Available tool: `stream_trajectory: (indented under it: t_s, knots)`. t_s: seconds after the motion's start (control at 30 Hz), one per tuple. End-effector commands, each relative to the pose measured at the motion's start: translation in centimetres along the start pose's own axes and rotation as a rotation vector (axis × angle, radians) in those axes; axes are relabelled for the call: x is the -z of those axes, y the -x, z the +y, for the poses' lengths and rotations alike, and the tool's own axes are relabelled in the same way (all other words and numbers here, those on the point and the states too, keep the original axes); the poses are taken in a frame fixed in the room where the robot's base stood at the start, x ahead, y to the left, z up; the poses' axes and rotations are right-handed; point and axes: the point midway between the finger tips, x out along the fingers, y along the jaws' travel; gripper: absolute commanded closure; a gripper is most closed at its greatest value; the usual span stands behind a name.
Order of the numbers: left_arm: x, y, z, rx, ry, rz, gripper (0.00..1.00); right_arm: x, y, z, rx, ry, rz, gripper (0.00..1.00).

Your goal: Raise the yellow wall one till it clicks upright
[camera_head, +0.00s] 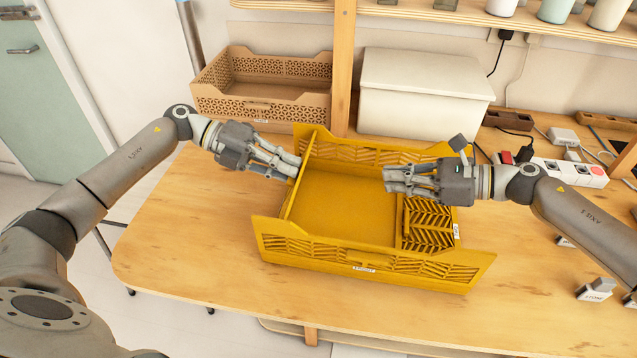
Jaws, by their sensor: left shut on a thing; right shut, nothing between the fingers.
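A yellow folding crate (335,207) stands on the wooden table. Its far and near long walls stand up. The left end wall (290,197) looks upright, and my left gripper (296,167) is shut on it near its middle, from outside. At the right end, a slatted yellow panel (430,222) lies low or tilted inside the crate, with a small white label beside it; I cannot read the label surely. My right gripper (388,180) is shut and empty above the crate's right part, its fingers pointing left. It hides part of the right end and the far wall.
A tan crate (262,107) and a white lidded box (424,90) stand behind. A power strip (570,170) and cables lie at the right, with small grey labelled blocks (597,290) at the right front. The table's left part is clear.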

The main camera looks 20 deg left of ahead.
Motion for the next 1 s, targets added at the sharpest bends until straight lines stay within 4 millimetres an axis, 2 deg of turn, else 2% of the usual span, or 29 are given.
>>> stream_trajectory:
  t_s: [0.1, 0.37, 0.47, 0.83, 1.0]
  knots:
    - [-0.1, 0.0, 0.1, -0.002, 0.001, -0.003, 1.0, -0.1, -1.4, 1.1, -0.085, 0.036, 0.066, 1.0]
    - [-0.1, 0.0, 0.1, -0.002, 0.001, -0.003, 1.0, 0.2, -3.0, 2.1, -0.146, 0.055, 0.112, 1.0]
    - [-0.1, 0.0, 0.1, -0.002, 0.001, -0.003, 1.0, 0.4, -4.5, 2.4, -0.146, 0.056, 0.112, 1.0]
    - [-0.1, 0.0, 0.1, -0.001, 0.001, -0.003, 1.0, 1.2, -12.1, 3.4, -0.144, 0.055, 0.111, 1.0]
    - [-0.1, 0.0, 0.1, -0.002, 0.001, -0.003, 1.0, -0.5, -13.9, 3.6, -0.142, 0.057, 0.111, 1.0]
